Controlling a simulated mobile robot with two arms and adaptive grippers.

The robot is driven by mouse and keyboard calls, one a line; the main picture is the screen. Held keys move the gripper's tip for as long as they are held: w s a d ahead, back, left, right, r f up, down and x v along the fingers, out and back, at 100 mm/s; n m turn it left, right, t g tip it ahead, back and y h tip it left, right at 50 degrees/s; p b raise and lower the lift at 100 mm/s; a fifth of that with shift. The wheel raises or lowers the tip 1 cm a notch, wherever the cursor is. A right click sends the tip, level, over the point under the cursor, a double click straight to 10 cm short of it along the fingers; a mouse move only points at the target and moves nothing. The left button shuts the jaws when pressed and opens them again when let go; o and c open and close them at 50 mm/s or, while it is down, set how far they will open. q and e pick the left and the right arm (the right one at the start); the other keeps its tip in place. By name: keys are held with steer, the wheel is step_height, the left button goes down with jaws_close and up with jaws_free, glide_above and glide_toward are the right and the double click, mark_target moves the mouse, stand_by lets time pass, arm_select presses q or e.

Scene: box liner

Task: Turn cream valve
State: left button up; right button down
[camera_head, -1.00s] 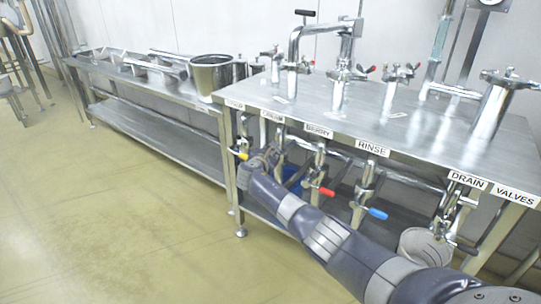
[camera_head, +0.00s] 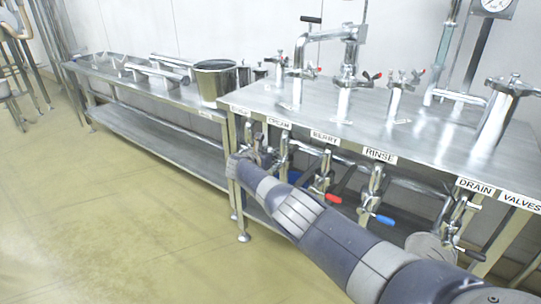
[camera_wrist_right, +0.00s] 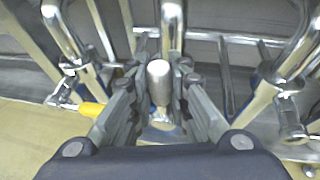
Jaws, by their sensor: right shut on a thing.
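The CREAM label (camera_head: 279,123) is on the front edge of the steel table, with its valve (camera_head: 284,155) hanging below. My right arm crosses the head view from the lower right, with its wrist in front of the left-hand valves. In the right wrist view my right gripper (camera_wrist_right: 160,92) has its fingers on both sides of a rounded, pale metallic handle (camera_wrist_right: 159,70) and is shut on it. A valve with a yellow handle (camera_wrist_right: 92,108) is just to the left. The arm hides most of the grip in the head view. My left gripper is out of view.
The red-handled valve (camera_head: 328,196) under BERRY and the blue-handled valve (camera_head: 380,218) under RINSE hang close to my arm. Taps stand on the tabletop (camera_head: 300,112). A bucket (camera_head: 215,82) stands on the lower bench. The floor (camera_head: 110,220) at left is clear.

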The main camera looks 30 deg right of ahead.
steer(key=shift+a+f, duration=0.1)
steer(key=c, duration=1.5)
jaws_free()
steer(key=shift+v, duration=6)
steer(key=shift+f, duration=0.15)
